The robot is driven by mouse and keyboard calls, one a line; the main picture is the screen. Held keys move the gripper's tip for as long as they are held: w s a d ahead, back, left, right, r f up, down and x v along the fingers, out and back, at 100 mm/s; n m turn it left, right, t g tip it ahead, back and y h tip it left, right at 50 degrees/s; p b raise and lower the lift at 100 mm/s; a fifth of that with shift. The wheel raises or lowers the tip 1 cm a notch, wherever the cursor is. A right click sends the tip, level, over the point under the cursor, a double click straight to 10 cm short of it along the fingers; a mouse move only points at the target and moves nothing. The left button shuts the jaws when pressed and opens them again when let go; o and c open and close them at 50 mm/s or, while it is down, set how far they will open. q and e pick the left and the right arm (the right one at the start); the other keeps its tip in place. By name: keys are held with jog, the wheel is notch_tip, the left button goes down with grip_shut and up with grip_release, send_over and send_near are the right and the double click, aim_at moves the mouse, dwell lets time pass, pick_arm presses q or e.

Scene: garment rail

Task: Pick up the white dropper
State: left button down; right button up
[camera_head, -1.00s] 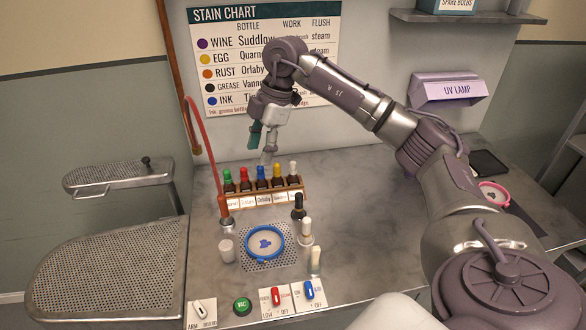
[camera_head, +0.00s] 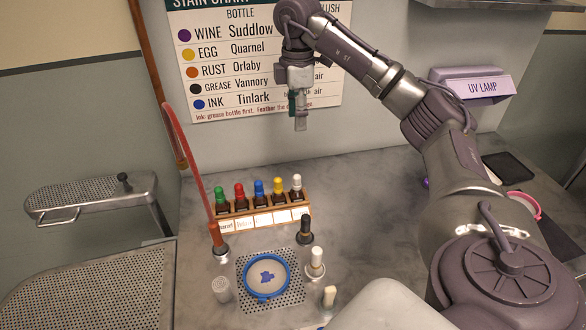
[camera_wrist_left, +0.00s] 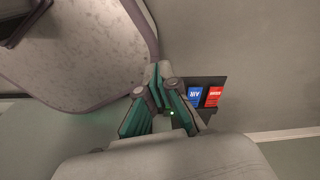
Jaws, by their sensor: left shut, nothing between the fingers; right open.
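A bottle with a white dropper top (camera_head: 296,186) stands upright at the right end of a small wooden rack (camera_head: 262,224). Green, red, blue and yellow dropper tops stand beside it in the same rack. A second white-topped bottle (camera_head: 315,262) stands on the counter right of the blue hoop. My right gripper (camera_head: 300,125) is open and empty, pointing down above the rack and apart from the white dropper. My left gripper (camera_wrist_left: 158,78) shows in the left wrist view, shut and empty, away from the bottles. It is not in the head view.
A blue hoop (camera_head: 267,296) with a stained cloth lies on a perforated plate. A black-topped bottle (camera_head: 306,230) stands close to the rack's right end. A red hose (camera_head: 190,155) rises at the left. The counter right of the rack is mostly clear.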

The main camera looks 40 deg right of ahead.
jog(key=b, duration=0.5)
send_over(297, 175)
notch_tip(297, 175, down, 5)
jog(key=f, duration=0.1)
jog(key=f+b, duration=0.1)
jog(key=f, duration=0.1)
jog(key=f+b, duration=0.1)
jog(key=shift+s+a+f, duration=0.25)
jog(key=shift+a+f, duration=0.05)
jog(key=shift+a, duration=0.05)
notch_tip(297, 175, down, 4)
jog(key=shift+d+r+p, duration=0.1)
jog(key=shift+p, duration=0.2)
jog(key=shift+w+d+f+p, duration=0.15)
jog(key=shift+f+p, duration=0.2)
jog(key=shift+f, duration=1.25)
jog(key=shift+w+d+f+p, duration=0.1)
jog(key=shift+f+p, duration=0.2)
jog(key=shift+f, duration=1.3)
pick_arm(q)
notch_tip(297, 175, down, 6)
jog(key=shift+s, duration=0.3)
jog(key=shift+a+f, duration=0.1)
pick_arm(e)
jog(key=c, duration=0.9)
